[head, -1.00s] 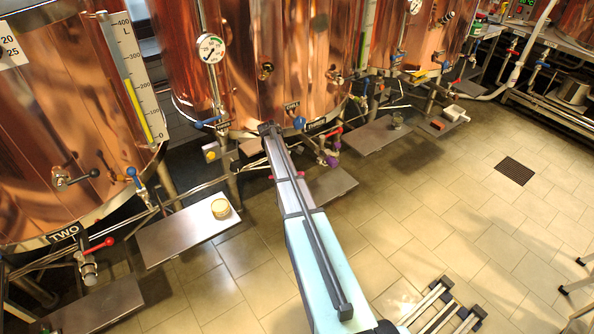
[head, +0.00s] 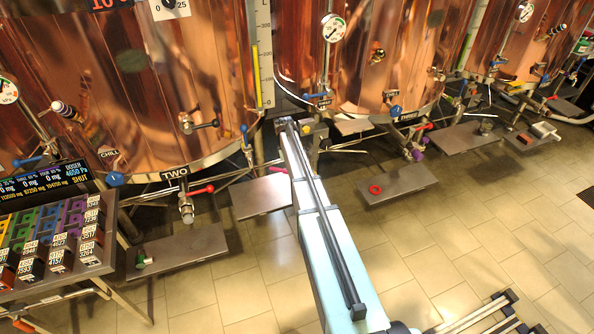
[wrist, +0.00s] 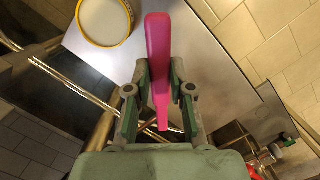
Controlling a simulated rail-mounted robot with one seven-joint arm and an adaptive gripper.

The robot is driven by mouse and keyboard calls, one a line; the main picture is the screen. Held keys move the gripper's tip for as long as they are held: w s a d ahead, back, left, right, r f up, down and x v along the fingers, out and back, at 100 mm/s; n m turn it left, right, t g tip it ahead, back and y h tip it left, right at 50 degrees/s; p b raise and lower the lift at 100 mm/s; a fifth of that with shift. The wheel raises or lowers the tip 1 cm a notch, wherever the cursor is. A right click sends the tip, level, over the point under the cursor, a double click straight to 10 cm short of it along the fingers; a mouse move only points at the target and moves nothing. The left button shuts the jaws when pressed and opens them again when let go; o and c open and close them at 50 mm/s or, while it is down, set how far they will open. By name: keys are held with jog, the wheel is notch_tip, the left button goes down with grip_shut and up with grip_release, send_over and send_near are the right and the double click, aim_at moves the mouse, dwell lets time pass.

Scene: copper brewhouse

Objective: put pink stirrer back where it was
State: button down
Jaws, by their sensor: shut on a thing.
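The pink stirrer (wrist: 158,60) is held upright in the picture in the wrist view, its wide end pointing away from my palm. My gripper (wrist: 161,82) is shut on it, a green-padded finger on each side. Beyond it, a grey metal shelf (wrist: 205,60) carries a round yellow-rimmed dish (wrist: 106,22), left of the stirrer and apart from it in the picture. In the head view the shelf (head: 262,196) is partly covered by my arm.
A rack of coloured, numbered blocks (head: 55,235) stands at the left, under a display (head: 45,188). Another shelf (head: 178,248) holds a small green item (head: 143,261). A right-hand shelf (head: 405,185) carries a red ring (head: 375,189). Copper tanks (head: 120,75) with protruding valves line the back.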

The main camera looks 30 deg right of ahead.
jog(key=shift+w+a+t, duration=0.3)
jog(key=shift+d+y, duration=0.25)
jog(key=shift+y, duration=0.15)
jog(key=shift+f+t, duration=0.15)
jog(key=shift+t, duration=0.15)
jog(key=shift+f+b, duration=2)
jog(key=shift+f, duration=2.65)
jog(key=shift+f, duration=0.25)
jog(key=c, duration=1.4)
grip_release()
jog(key=o, duration=0.6)
